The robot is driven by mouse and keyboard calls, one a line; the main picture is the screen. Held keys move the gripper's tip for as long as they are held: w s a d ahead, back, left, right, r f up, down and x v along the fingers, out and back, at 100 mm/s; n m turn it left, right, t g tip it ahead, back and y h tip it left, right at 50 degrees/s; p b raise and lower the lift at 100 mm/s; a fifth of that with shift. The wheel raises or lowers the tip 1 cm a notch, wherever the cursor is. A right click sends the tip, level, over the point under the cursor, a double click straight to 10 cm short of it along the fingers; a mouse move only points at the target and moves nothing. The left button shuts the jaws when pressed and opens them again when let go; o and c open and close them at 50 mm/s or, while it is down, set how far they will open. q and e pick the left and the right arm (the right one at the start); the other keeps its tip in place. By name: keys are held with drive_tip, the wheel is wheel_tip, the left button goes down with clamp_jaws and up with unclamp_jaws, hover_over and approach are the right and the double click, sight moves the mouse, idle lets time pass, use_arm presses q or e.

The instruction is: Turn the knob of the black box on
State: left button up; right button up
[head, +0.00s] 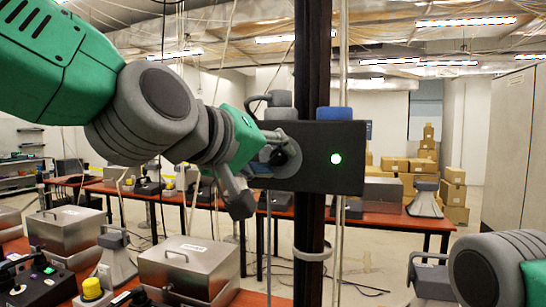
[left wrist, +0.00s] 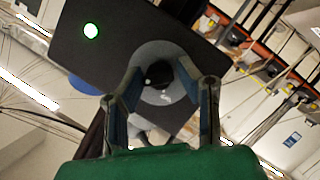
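The black box (head: 318,180) is fixed to a dark upright pole, with a lit green light (head: 336,159) on its face. In the left wrist view the box (left wrist: 115,50) shows its green light (left wrist: 90,31) and a round grey disc with a dark knob (left wrist: 158,74) at its middle. My left gripper (head: 270,165) is at the left part of the box face and covers most of the knob in the head view. In the left wrist view its two fingers (left wrist: 160,78) are spread on either side of the knob; contact is unclear.
Metal boxes (head: 188,270), a yellow button (head: 92,289) and other devices stand on the near red table. Another red table (head: 390,217) runs behind the pole. Cardboard boxes (head: 453,195) are stacked at the back right. My right arm shows at the lower right.

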use_arm(q)
drive_tip(key=shift+o, duration=0.7)
drive_tip(key=shift+w+f, duration=0.1)
drive_tip(key=shift+w, duration=0.1)
drive_tip(key=shift+s, duration=0.15)
drive_tip(key=shift+s+a+r, duration=0.2)
drive_tip(key=shift+s+r, duration=0.1)
drive_tip(key=shift+s, duration=0.05)
drive_tip(key=v, duration=0.6)
drive_tip(key=shift+a+f, duration=0.2)
drive_tip(key=shift+a, duration=0.15)
drive_tip(key=shift+d+f, duration=0.1)
